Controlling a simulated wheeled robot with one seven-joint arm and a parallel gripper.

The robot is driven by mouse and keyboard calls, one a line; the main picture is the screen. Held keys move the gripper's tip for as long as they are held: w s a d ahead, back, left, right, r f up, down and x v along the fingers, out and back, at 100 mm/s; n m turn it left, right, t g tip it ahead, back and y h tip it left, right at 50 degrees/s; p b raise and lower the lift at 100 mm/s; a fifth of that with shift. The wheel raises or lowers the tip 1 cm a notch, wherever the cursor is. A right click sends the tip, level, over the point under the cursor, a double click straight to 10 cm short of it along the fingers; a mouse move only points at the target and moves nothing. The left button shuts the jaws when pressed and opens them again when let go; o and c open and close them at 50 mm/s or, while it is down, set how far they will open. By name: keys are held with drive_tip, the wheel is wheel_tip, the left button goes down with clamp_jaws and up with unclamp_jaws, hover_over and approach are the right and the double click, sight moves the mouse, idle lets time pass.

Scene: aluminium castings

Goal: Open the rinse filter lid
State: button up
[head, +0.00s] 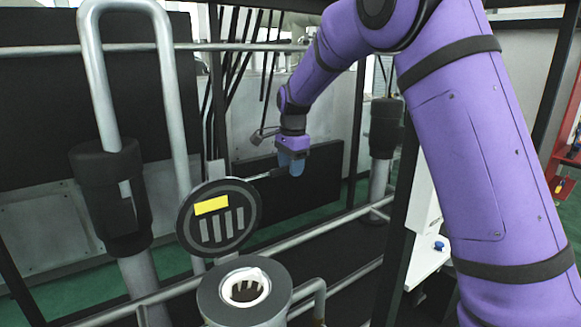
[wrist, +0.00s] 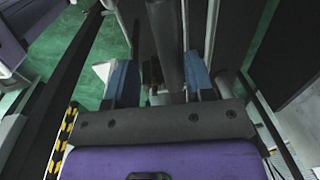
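The rinse filter lid (head: 236,190) is a round dark disc with a yellow label and grey slots. In the head view it stands tilted up behind and above the filter housing (head: 211,302). The housing's round mouth is uncovered, with a pale inner ring showing. My gripper (head: 291,165) has blue fingers and is to the right of and above the lid.
Grey pipes (head: 170,120) and a dark cylinder (head: 112,195) stand at the left. A horizontal rail (head: 335,229) runs past the housing. A black panel (head: 325,185) is behind my gripper. Green floor shows beyond the frame.

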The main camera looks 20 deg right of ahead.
wheel_tip(320, 180, up, 10)
drive_tip(key=shift+s+d+r, duration=0.15)
drive_tip(key=shift+s, duration=0.3)
